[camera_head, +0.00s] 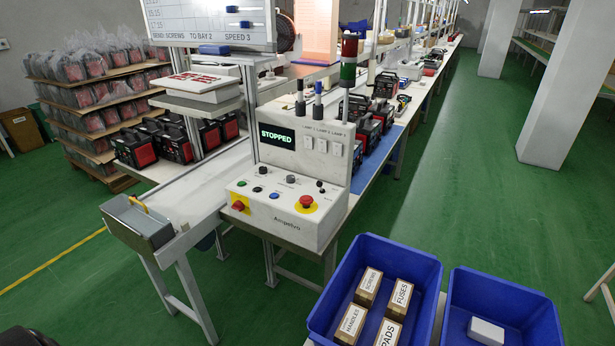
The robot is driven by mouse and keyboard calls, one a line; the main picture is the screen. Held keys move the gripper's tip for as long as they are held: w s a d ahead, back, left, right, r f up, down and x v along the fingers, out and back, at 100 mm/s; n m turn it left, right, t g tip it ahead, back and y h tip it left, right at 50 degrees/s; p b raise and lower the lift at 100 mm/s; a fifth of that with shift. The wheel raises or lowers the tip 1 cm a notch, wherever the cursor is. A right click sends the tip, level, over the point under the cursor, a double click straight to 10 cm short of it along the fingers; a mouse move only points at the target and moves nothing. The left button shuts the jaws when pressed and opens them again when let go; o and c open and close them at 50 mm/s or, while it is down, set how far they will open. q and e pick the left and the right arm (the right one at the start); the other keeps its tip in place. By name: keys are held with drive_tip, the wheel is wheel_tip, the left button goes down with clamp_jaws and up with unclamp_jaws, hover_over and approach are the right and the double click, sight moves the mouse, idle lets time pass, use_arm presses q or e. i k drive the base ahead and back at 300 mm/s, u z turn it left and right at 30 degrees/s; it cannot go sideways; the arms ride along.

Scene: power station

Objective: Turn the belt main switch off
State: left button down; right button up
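A white control box (285,212) stands at the end of the belt (190,190). On its front left is a red rotary switch (238,206) on a yellow plate, which looks like the main switch; its exact handle angle is too small to read. A red mushroom button (306,202) on a yellow disc sits at the box's right. Small black, blue and grey knobs and buttons lie between them. The display (277,136) above reads "STOPPED" in green. Neither of my grippers shows, so none is seen near the switch.
A blue bin (425,262) with labelled boxes and another blue bin (535,305) with a white block stand in front at right. A signal tower (348,75) rises behind the panel. A grey metal tray (140,225) hangs at the belt's end.

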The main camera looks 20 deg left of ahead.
sight(238, 206)
drive_tip(key=u, duration=0.9)
drive_tip(key=k, duration=0.5)
drive_tip(key=z, duration=0.85)
drive_tip(key=i, duration=0.9)
drive_tip(key=u, duration=0.35)
